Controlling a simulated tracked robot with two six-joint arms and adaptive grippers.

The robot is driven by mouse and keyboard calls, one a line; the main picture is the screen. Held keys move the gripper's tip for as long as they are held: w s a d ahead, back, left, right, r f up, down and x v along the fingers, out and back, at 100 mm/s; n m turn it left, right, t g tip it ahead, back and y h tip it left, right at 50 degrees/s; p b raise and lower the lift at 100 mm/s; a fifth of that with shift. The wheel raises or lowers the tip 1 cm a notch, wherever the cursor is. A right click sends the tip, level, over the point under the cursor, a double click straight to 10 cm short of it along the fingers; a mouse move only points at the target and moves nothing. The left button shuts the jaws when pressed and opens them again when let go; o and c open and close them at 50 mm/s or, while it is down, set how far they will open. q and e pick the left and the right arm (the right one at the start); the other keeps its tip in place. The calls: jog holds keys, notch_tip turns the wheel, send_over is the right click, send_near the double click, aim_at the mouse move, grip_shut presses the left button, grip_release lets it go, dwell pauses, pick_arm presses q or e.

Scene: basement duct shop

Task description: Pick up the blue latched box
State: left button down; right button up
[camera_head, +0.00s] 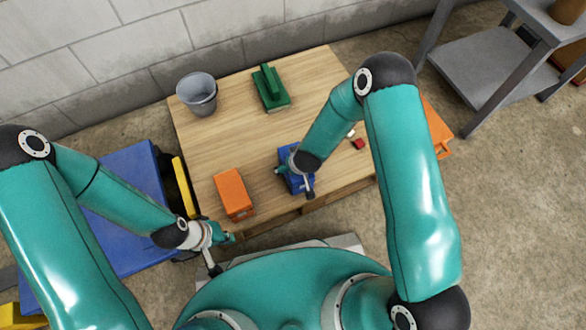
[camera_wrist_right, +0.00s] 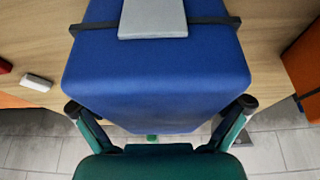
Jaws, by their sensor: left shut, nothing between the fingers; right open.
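The blue latched box (camera_head: 296,184) sits on the wooden table near its front edge, partly hidden by my right arm and gripper. In the right wrist view the box (camera_wrist_right: 155,72) fills the middle, with a dark band and a grey latch plate on it. My right gripper (camera_wrist_right: 161,104) is open, with one finger at each side of the box's near end. I cannot tell whether the fingers touch it. My left gripper (camera_head: 228,238) is shut and empty, off the table's front left corner.
On the table (camera_head: 225,140) are an orange box (camera_head: 233,193), a grey bucket (camera_head: 198,95), a green object with a handle (camera_head: 270,88), and a small red block (camera_head: 358,143). A blue surface (camera_head: 125,185) stands left of the table, a grey shelf (camera_head: 480,75) at right.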

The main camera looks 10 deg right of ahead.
jog(key=shift+c, duration=0.3)
jog(key=c, duration=1.2)
